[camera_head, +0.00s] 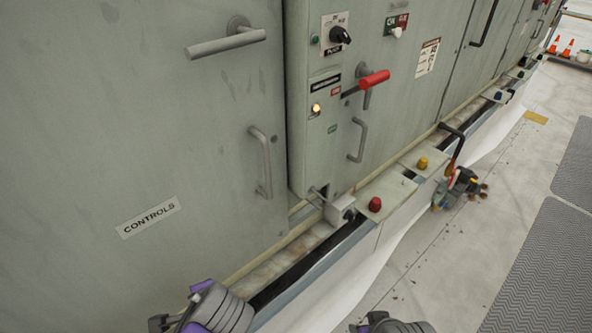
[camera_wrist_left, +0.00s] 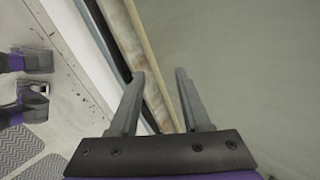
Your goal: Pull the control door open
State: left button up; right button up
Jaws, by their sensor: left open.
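The control door (camera_head: 130,120) is the large grey-green panel at the left of the head view, with a "CONTROLS" label (camera_head: 148,217). A lever handle (camera_head: 228,42) points left near its top, and a vertical pull handle (camera_head: 262,162) sits near its right edge. A dark seam runs down that edge; I cannot tell whether the door is slightly ajar. My left gripper (camera_wrist_left: 160,73) is open and empty in the left wrist view, over the ledge and beside a plain grey-green panel. No handle shows between its fingers.
The neighbouring cabinet (camera_head: 405,70) carries a red-handled lever (camera_head: 373,80), a black knob (camera_head: 340,35) and another pull handle (camera_head: 358,140). A ledge below bears a red button (camera_head: 375,204) and a yellow one (camera_head: 422,163).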

pick_arm(q)
jog(key=w+d+r+m+t+y+b, duration=0.1)
jog(key=w+d+r+m+t+y, duration=0.15)
jog(key=w+d+r+m, duration=0.45)
jog(key=m+t+b, duration=0.2)
jog(key=m+t, duration=0.6)
jog(key=m, duration=0.3)
send_near(269, 171)
jog(key=shift+y, duration=0.25)
jog(key=x, duration=1)
jog(key=shift+w+f+p, duration=0.1)
jog(key=shift+w+p, duration=0.25)
jog(key=shift+p, duration=0.05)
grip_shut()
